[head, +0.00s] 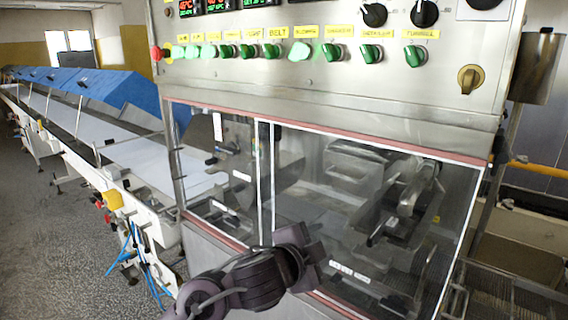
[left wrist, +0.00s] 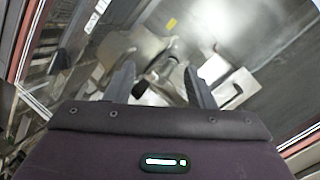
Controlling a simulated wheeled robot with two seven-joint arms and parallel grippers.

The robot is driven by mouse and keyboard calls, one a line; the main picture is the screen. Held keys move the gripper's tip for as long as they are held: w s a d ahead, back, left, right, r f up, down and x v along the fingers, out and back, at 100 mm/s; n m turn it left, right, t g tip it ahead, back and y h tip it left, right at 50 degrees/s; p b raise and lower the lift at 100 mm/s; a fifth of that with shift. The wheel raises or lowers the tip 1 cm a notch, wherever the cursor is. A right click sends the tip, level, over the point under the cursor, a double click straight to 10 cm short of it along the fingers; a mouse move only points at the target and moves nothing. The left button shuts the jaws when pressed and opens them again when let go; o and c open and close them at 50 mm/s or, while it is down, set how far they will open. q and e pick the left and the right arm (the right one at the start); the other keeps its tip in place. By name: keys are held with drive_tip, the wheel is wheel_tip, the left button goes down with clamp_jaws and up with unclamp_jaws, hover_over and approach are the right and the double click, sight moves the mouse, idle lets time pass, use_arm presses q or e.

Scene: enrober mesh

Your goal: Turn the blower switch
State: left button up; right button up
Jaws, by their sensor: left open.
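The control panel (head: 340,65) spans the top of the head view, with a row of green switches under yellow labels. The blower switch (head: 299,51) appears to be the pale green one under a small label that seems to read blower, right of the belt switch (head: 271,51). My left gripper (head: 312,257) is low in front of the machine's window, well below the panel and apart from the switches. In the left wrist view its two fingers (left wrist: 158,84) are spread and empty, facing the window. No switch shows there. My right gripper is not in view.
A clear window (head: 345,190) with a red-edged ledge lies below the panel. A red button (head: 155,53) sits at the panel's left end and a brass knob (head: 469,79) at its right. A long conveyor (head: 130,155) runs off to the left.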

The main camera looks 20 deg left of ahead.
use_arm(q)
drive_tip(key=r+m+h, duration=0.1)
drive_tip(key=r+m, duration=0.2)
drive_tip(key=r, duration=0.3)
drive_tip(key=r+m+t+h, duration=0.1)
drive_tip(key=r+m, duration=0.2)
drive_tip(key=r, duration=0.4)
drive_tip(key=r+m+t+h, duration=0.1)
drive_tip(key=r+m, duration=0.2)
drive_tip(key=r, duration=0.3)
drive_tip(key=shift+d+r, duration=0.2)
drive_tip(key=shift+d, duration=0.05)
drive_tip(key=m+t, duration=0.1)
drive_tip(key=m, duration=0.4)
approach(294, 53)
drive_tip(key=shift+y, duration=0.4)
drive_tip(key=p+x, duration=0.1)
drive_tip(key=x, duration=0.1)
drive_tip(key=p+x, duration=0.1)
drive_tip(key=x, duration=0.1)
drive_tip(key=p+x, duration=0.1)
drive_tip(key=x, duration=0.2)
drive_tip(key=shift+d+r, duration=0.2)
drive_tip(key=shift+r, duration=0.1)
drive_tip(key=shift+w+d+f, duration=0.1)
drive_tip(key=shift+w+d, duration=0.1)
drive_tip(key=shift+w, duration=0.35)
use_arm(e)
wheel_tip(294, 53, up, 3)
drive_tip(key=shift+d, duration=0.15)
